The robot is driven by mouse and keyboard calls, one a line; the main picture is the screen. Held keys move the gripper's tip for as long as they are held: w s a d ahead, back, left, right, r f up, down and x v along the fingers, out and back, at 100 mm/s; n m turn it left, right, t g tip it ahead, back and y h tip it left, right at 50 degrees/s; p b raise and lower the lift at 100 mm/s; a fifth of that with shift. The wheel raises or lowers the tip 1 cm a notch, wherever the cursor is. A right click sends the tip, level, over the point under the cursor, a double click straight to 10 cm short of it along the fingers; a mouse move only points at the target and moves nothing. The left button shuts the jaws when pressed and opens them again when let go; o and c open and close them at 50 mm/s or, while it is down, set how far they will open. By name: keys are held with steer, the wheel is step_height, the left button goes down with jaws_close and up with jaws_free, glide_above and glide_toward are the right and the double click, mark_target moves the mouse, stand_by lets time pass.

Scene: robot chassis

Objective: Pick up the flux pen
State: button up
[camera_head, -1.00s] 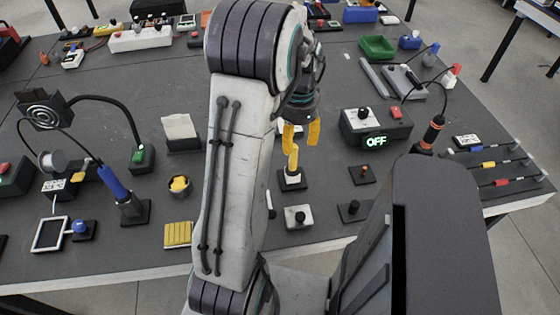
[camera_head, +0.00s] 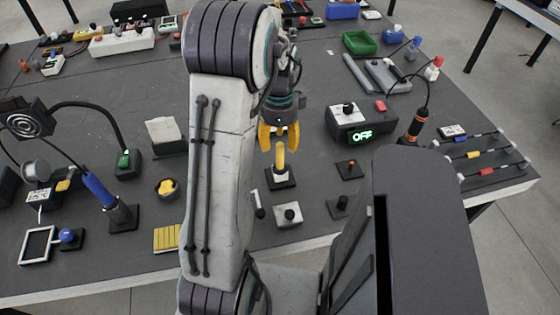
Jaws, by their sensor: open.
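A yellow upright stick (camera_head: 281,155) with a pale collar stands on a square black base (camera_head: 279,179) near the table's middle. It may be the flux pen, but I see no label. My gripper (camera_head: 279,144) has yellow fingers pointing down, spread apart. In the picture the top of the stick shows between the fingertips; I cannot tell whether they touch it or how far apart they are in depth. A small white and black stick (camera_head: 258,204) lies nearer the front, beside my arm.
Several banded pens (camera_head: 480,154) lie far right.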

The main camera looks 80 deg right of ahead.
mark_target(280, 153)
steer(key=shift+d+f+p, duration=0.2)
steer(key=shift+f+p, duration=0.15)
steer(key=shift+f, duration=2.4)
steer(key=shift+c, duration=0.3)
jaws_close()
